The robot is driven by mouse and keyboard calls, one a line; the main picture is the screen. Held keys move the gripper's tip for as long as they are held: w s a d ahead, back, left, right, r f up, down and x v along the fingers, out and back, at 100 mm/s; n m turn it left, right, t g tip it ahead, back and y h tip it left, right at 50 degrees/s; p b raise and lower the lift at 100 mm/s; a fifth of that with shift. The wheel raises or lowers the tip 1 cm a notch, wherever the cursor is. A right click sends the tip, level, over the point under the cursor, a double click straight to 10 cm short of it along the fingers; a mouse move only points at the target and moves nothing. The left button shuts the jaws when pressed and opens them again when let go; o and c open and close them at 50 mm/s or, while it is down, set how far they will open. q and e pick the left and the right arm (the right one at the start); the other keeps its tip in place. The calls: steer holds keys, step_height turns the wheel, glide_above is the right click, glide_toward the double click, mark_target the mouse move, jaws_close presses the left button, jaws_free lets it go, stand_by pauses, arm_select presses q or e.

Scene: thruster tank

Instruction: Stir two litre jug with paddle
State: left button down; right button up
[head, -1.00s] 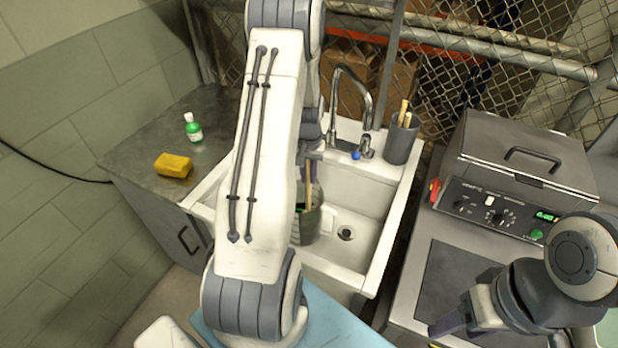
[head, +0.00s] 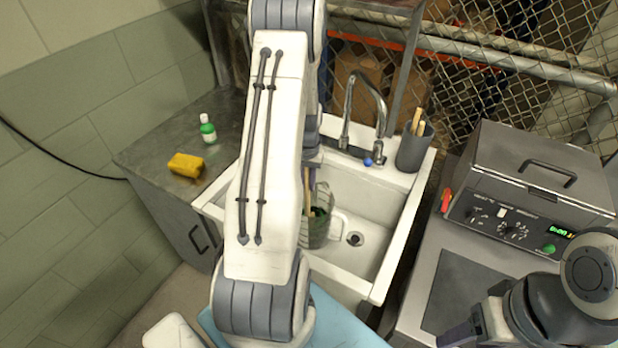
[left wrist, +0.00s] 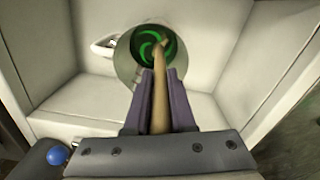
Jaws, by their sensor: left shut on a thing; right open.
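The jug (head: 322,231) stands in the white sink, partly hidden behind my left arm. In the left wrist view the jug (left wrist: 124,64) is seen from above, with dark liquid and bright green swirls inside. My left gripper (left wrist: 160,84) is shut on the wooden paddle (left wrist: 159,105), whose far end reaches down into the jug. In the head view the paddle (head: 307,185) stands roughly upright below the left gripper (head: 312,166). My right gripper (head: 462,335) is open and empty, low at the right over the grey counter.
The sink (head: 388,258) has a tap (head: 380,110) and a grey cup (head: 414,148) with wooden handles at its back. A lidded tank (head: 540,170) stands right.

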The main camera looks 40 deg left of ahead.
arm_select(q)
steer(key=w+d, duration=0.2)
steer(key=d, duration=0.1)
stand_by(0.6)
